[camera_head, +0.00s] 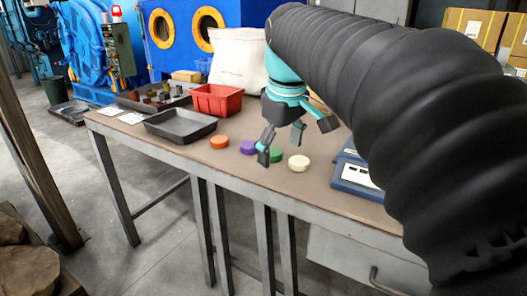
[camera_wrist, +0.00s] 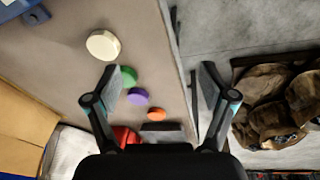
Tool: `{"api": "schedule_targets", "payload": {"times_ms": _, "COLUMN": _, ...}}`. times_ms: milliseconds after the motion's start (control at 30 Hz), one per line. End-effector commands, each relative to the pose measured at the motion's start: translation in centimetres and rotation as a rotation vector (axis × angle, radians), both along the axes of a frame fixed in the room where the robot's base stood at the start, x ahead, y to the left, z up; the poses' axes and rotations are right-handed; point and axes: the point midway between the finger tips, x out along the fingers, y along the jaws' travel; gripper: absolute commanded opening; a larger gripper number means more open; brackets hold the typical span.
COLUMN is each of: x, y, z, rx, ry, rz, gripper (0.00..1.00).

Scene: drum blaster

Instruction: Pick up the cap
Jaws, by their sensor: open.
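Several round caps lie in a row on the table (camera_head: 185,150). In the head view these are an orange cap (camera_head: 219,142), a purple cap (camera_head: 248,147), a green cap (camera_head: 276,155) and a cream cap (camera_head: 299,163). My gripper (camera_head: 281,145) is open and empty above the caps, and its fingers partly cover the purple and green ones. In the wrist view the fingers (camera_wrist: 156,85) stand wide apart. The cream cap (camera_wrist: 103,44) lies to the upper left, outside the left finger. The green (camera_wrist: 128,76), purple (camera_wrist: 138,96) and orange (camera_wrist: 157,114) caps show between the fingers.
A red bin (camera_head: 217,100), a black tray (camera_head: 180,125) and a tray of parts (camera_head: 155,96) stand left of the caps. A white bag (camera_head: 238,60) is behind. A blue device (camera_head: 354,175) stands at right. The table's front edge is close to the caps.

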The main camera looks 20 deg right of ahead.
Motion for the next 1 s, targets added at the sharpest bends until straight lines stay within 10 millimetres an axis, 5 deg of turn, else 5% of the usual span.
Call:
{"api": "schedule_targets", "payload": {"times_ms": 200, "x": 5.5, "y": -4.0, "z": 3.9, "rx": -0.013, "ry": 0.119, "rz": 0.165, "gripper": 0.83}}
{"api": "schedule_targets", "payload": {"times_ms": 533, "x": 8.8, "y": -7.5, "z": 5.8, "rx": 0.000, "ry": 0.210, "rz": 0.317, "gripper": 0.83}}
{"api": "schedule_targets", "payload": {"times_ms": 667, "x": 8.9, "y": -7.7, "z": 4.9, "rx": 0.001, "ry": 0.216, "rz": 0.329, "gripper": 0.83}}
{"api": "schedule_targets", "payload": {"times_ms": 1000, "x": 8.8, "y": -7.7, "z": -1.0, "rx": 0.002, "ry": 0.216, "rz": 0.328, "gripper": 0.83}}
